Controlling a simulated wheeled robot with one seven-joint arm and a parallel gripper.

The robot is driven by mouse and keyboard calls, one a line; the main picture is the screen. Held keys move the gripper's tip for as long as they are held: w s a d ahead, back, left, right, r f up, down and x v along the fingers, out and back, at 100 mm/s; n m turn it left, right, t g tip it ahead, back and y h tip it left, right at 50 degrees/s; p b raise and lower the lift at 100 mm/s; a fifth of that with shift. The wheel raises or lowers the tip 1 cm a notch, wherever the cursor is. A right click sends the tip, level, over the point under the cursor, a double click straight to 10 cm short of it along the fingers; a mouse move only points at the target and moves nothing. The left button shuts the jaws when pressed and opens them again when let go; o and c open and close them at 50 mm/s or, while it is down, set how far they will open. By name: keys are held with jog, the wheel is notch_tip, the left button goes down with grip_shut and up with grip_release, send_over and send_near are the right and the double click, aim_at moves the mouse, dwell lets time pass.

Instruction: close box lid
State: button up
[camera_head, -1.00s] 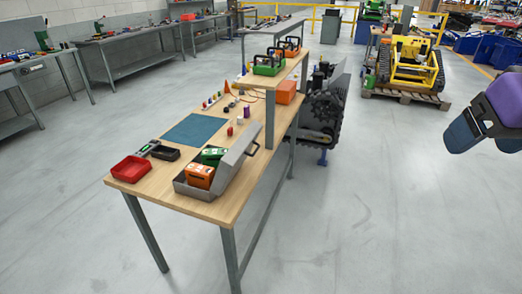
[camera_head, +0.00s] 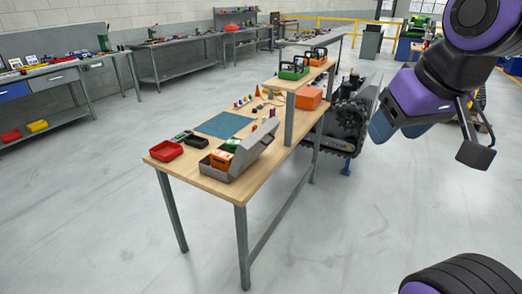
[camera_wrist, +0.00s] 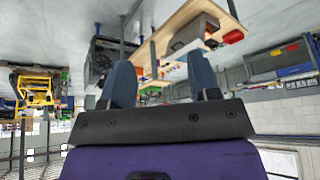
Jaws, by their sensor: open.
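The grey box (camera_head: 214,174) stands near the front end of the wooden workbench (camera_head: 190,182). Its lid (camera_head: 258,147) is open, tilted up and back to the right. An orange pack (camera_head: 221,160) and a green pack (camera_head: 232,146) sit inside. My gripper (camera_head: 382,126) is open and empty, right of the bench in the picture and well apart from the box. In the wrist view its two blue fingers (camera_wrist: 160,80) are spread. The grey box (camera_wrist: 190,36) also shows there beyond them, in an upside-down picture.
A red tray (camera_head: 165,151), a black tray (camera_head: 196,141) and a blue-green mat (camera_head: 223,125) lie left of and behind the box. A raised shelf (camera_head: 303,79) holds green and orange carriers. A black tracked machine (camera_head: 348,120) stands behind the bench. The floor in front is clear.

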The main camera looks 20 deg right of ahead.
jog(key=shift+w+a, duration=0.15)
jog(key=shift+w, duration=0.2)
jog(key=c, duration=0.3)
jog(key=w, duration=0.1)
jog(key=w+m, duration=0.1)
jog(key=w+a+f+g+y, duration=0.1)
jog(key=shift+a, duration=0.1)
grip_shut()
jog(key=w+a+f+m+g+y, duration=0.1)
jog(key=w+f+m+y, duration=0.35)
jog(key=w, duration=0.65)
jog(key=w+a+f+m+g+y, duration=0.1)
jog(key=w+f+m+y, duration=0.4)
jog(key=w, duration=0.6)
jog(key=w+d+f+m+t, duration=0.35)
jog(key=w+f+m, duration=0.25)
jog(key=f, duration=0.2)
jog(key=w+d+f+m+t, duration=0.3)
jog(key=w+d+f+m, duration=0.2)
jog(key=f, duration=0.3)
jog(key=w+d+f+m+t, duration=0.35)
jog(key=w+f+m, duration=0.25)
jog(key=f, duration=0.2)
jog(key=w+a+g, duration=0.1)
jog(key=w+a, duration=0.7)
jog(key=w, duration=0.1)
jog(key=shift+w+a+r, duration=0.2)
jog(key=shift+w+r, duration=0.05)
jog(key=shift+r, duration=0.1)
